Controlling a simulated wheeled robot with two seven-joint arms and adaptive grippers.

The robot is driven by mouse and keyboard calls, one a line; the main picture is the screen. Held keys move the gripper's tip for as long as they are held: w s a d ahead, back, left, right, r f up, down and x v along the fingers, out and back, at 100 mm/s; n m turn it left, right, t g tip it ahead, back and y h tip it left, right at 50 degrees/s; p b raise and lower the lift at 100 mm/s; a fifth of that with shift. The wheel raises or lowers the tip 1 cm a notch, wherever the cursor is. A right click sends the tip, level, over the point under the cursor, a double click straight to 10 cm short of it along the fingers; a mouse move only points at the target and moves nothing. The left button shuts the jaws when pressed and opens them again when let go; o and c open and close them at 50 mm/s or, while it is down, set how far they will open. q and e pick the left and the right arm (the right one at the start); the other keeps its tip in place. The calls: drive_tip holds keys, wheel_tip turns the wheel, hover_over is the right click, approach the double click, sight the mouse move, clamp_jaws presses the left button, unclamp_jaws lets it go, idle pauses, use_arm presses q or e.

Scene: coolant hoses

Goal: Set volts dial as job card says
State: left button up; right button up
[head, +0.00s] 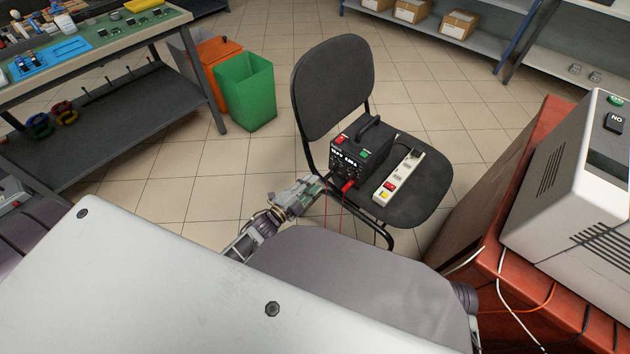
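A black bench power supply (360,156) with a top handle sits on the seat of a dark grey chair (333,84). Its front has a small display with white characters, a red and a green button, and small dark knobs too small to tell apart. Red and dark leads are plugged in low on the front. My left gripper (318,186) is just in front of the lower left of the panel, close to the knobs. I cannot tell whether it touches one, nor whether its fingers are open. My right gripper is not in view. I see no job card.
A white power strip (399,176) lies on the seat right of the supply. A red cabinet (484,225) with a grey machine (580,190) stands at right. Green (246,92) and orange (212,62) bins and a workbench (95,50) are at left. Leads hang before the chair.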

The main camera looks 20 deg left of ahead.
use_arm(q)
drive_tip(key=shift+s+a, duration=0.15)
drive_tip(key=shift+s, duration=0.3)
drive_tip(key=shift+s, duration=0.1)
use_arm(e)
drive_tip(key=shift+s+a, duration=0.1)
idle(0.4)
